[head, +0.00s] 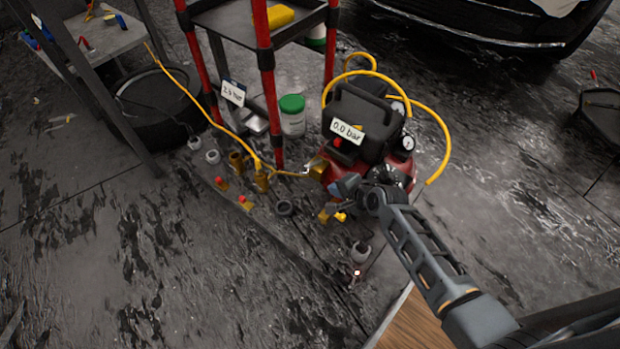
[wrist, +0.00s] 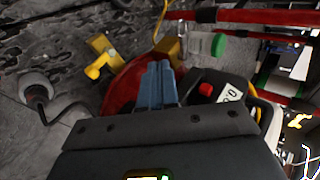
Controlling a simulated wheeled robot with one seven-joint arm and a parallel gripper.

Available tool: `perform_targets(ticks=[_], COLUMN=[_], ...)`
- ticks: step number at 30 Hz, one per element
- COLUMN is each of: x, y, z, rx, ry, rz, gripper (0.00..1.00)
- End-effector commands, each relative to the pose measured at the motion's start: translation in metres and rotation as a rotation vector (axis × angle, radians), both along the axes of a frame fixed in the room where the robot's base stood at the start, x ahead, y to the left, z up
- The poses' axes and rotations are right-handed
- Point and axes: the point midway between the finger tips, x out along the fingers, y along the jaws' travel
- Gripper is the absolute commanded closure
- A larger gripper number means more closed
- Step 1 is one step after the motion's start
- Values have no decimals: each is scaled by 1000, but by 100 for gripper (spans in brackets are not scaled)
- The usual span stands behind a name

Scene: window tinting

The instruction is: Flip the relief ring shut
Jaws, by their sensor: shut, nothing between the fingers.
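The compressor (head: 360,115) has a black top, a red tank and a "0.0 bar" label (head: 347,131). My gripper (head: 344,186) is at the front of its red tank, just below the label. In the wrist view my gripper (wrist: 156,65) is shut, with its blue-grey fingers together and nothing between them. The fingertips overlap the red tank (wrist: 124,82); I cannot tell whether they touch it. A brass fitting (head: 318,168) is just left of the fingers. I cannot make out the relief ring in either view; the fingers or arm may hide it.
A yellow hose (head: 441,130) loops around the compressor's right side. A yellow valve (wrist: 103,58) sticks out low on the tank. A red-legged cart (head: 266,70) and a green-lidded jar (head: 292,116) stand behind left. Several small fittings lie on the floor at left.

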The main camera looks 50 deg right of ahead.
Motion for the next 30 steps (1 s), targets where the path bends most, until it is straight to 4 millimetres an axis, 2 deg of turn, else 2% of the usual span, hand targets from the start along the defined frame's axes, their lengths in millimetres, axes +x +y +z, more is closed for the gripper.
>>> perform_targets(ticks=[5,10,24,30], x=[1,11,75,101], y=[0,-2,-17,-23], z=[-1,-13,-75,-69], rx=[-2,-2,-3,-4], ry=[-1,0,-1,-2], rz=[1,2,2,2], gripper=[100,100,100,100])
